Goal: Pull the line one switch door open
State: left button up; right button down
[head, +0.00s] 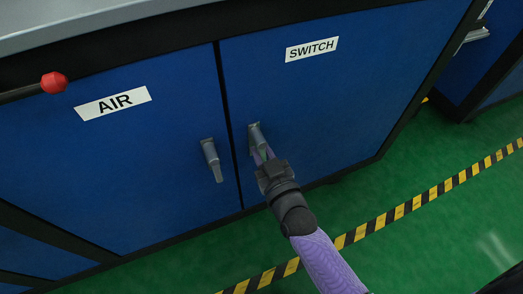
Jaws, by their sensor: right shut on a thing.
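The blue switch door (330,105) carries a white SWITCH label (312,49) near its top. It sits flush in the cabinet front and looks closed. Its small grey handle (255,132) is at the door's left side. My right gripper (260,152) is shut on this handle, and its fingers partly hide the handle's lower part. My right arm reaches up from the bottom of the view. My left gripper is not in view.
The blue AIR door (110,165) with its own grey handle (211,160) is just left. A red knob (53,82) sticks out at upper left. Another blue cabinet (480,60) stands at right. The green floor (415,235) with striped tape (400,211) is clear in front.

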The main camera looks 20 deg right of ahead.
aim_at(271, 124)
jog(key=shift+d+r+n+p, duration=0.25)
jog(key=shift+d+n+p, duration=0.15)
jog(key=shift+n+p, duration=0.55)
jog(key=n+p, duration=0.1)
jog(key=n, duration=0.1)
jog(key=d+n+p, duration=0.1)
jog(key=n, duration=0.2)
jog(key=d+r+n, duration=0.1)
jog(key=n, duration=0.1)
jog(key=shift+r+n+p, duration=0.1)
jog(key=shift+n+p, duration=0.15)
jog(key=shift+p, duration=0.15)
jog(key=n, duration=0.2)
jog(key=r+n+p, duration=0.1)
jog(key=shift+d+n, duration=0.3)
jog(key=shift+d, duration=0.05)
pick_arm(q)
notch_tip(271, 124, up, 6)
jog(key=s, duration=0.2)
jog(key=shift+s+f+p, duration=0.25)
jog(key=shift+p, duration=0.1)
pick_arm(e)
jog(key=shift+d+r+n, duration=0.1)
jog(key=shift+r+n, duration=0.15)
jog(key=shift+n, duration=0.55)
jog(key=shift+r+n, duration=0.2)
jog(key=shift+n, duration=0.6)
